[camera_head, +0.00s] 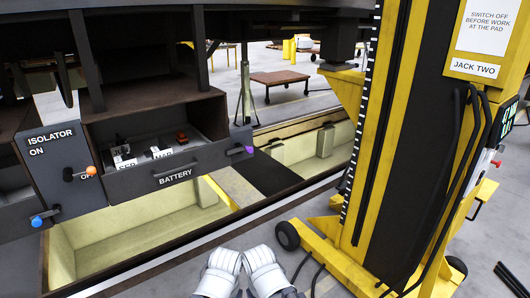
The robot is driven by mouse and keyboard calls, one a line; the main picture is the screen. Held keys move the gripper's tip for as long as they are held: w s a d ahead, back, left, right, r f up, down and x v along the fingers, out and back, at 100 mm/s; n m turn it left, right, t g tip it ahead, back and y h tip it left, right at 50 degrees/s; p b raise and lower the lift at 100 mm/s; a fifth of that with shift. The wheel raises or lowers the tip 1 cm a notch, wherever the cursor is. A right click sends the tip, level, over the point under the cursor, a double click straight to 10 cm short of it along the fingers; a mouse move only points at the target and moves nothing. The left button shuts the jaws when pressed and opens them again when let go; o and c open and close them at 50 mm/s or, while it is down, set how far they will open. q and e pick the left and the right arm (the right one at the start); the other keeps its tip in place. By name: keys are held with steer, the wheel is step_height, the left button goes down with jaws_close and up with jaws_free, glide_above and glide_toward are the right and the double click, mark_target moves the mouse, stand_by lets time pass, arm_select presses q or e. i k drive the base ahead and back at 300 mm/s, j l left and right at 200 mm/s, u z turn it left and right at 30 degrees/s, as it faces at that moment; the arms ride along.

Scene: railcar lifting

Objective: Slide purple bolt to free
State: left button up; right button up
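The purple bolt knob (249,150) sits at the right end of the battery box front, on a dark bar that sticks out to the right. The battery box (178,178) has a dark front marked BATTERY and hangs under the railcar. My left gripper (222,262) and my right gripper (261,259) are white and side by side at the bottom middle. Both are well below the bolt and apart from it. Their fingers are too foreshortened to show whether they are open or shut. I see nothing held in them.
An isolator panel (58,150) with an orange-knobbed lever (90,170) and a blue knob (37,221) is at the left. A yellow jack (405,140) marked JACK TWO stands at the right, wheels on the floor. An open pit (150,222) lies below the box.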

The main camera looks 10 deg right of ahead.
mark_target(250, 149)
steer(key=i+j+z, duration=0.1)
steer(key=i, duration=0.45)
steer(key=i+j+z, duration=0.1)
steer(key=i, duration=0.4)
steer(key=j, duration=0.1)
